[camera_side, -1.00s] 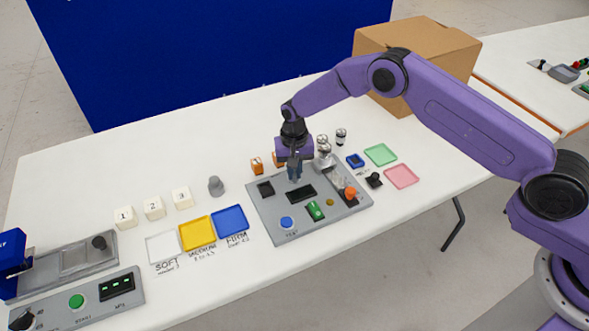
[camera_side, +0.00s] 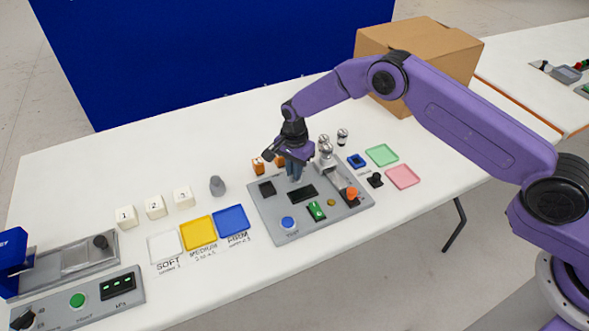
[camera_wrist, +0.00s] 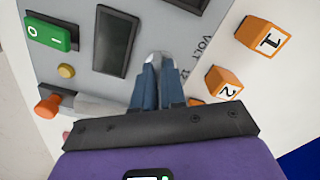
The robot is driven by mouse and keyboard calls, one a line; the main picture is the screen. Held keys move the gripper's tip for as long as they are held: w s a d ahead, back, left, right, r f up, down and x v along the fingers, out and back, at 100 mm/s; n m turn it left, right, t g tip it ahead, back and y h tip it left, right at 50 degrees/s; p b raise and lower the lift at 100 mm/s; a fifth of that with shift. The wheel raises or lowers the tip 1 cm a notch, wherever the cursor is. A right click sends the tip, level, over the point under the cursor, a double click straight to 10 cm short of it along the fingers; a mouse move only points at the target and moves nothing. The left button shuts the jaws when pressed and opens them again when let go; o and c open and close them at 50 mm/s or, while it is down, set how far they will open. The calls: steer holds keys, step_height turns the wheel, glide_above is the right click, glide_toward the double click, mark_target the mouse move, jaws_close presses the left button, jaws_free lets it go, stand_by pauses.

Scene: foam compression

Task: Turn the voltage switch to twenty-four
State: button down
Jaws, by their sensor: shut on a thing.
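The grey control panel (camera_side: 268,217) lies on the white table and fills much of the wrist view (camera_wrist: 149,32). My gripper (camera_side: 294,177) points down at the panel's back part, just behind its dark display (camera_side: 302,193). In the wrist view my fingertips (camera_wrist: 158,60) are close together beside the display (camera_wrist: 115,42). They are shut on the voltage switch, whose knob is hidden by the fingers. A VOLT marking (camera_wrist: 205,50) is printed on the panel next to the fingers, partly covered. I cannot read the switch's setting.
Two orange numbered cubes (camera_wrist: 262,37) (camera_wrist: 223,82) stand just off the panel's back edge. Coloured trays (camera_side: 231,221) (camera_side: 402,176) lie on both sides.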

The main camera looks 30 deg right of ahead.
stand_by(0.5)
steer(key=c, duration=1.2)
jaws_free()
step_height(320, 180, up, 17)
steer(key=shift+r, duration=0.2)
